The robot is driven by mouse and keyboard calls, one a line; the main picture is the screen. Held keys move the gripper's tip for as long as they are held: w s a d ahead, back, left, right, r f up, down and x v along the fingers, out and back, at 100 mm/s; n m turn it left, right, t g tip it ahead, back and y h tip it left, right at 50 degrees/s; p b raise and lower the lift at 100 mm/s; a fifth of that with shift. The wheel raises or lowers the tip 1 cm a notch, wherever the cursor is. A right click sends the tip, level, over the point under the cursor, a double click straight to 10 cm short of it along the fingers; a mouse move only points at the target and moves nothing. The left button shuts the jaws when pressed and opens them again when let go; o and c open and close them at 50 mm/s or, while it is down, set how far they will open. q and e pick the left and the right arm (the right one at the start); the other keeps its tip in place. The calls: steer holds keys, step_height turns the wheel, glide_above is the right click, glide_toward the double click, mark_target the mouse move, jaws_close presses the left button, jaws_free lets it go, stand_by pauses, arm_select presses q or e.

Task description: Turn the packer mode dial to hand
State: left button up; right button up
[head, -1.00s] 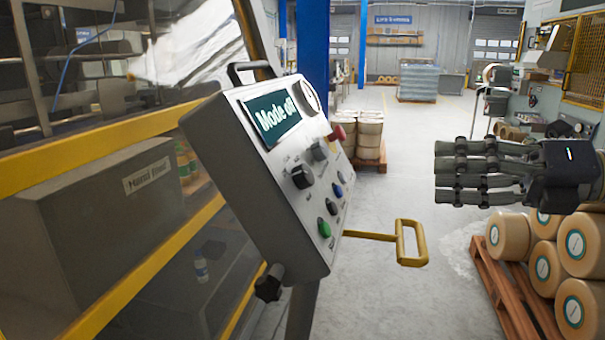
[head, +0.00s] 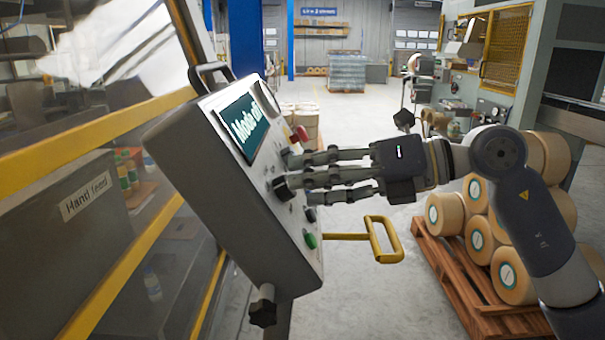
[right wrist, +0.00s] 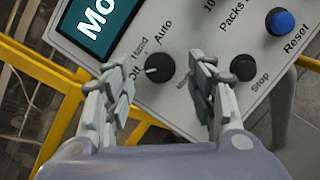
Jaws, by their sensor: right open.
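The black mode dial (head: 281,189) is on the sloped face of the grey control panel (head: 190,170). In the right wrist view the dial (right wrist: 158,68) has labels Off, Hand and Auto around it, and its white mark points toward Off. The panel's screen (head: 240,128) shows text starting with "Mode"; the rest is hard to read. My right gripper (head: 298,174) is at the panel face, open. In the right wrist view its fingers (right wrist: 158,82) lie either side of the dial, with a gap on each side. My left gripper is not in view.
The black Stop button (right wrist: 242,67) is close beside my right finger, with the blue Reset button (right wrist: 280,22) beyond. A yellow handle (head: 384,240) sticks out right of the panel. A pallet (head: 450,285) of rolls stands at the right.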

steer(key=shift+x, duration=0.9)
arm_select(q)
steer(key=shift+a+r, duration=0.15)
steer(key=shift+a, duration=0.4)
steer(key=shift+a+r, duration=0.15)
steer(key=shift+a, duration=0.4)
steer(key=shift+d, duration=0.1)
arm_select(e)
steer(key=c, duration=1)
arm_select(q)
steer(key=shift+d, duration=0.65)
arm_select(e)
steer(key=shift+c, duration=0.4)
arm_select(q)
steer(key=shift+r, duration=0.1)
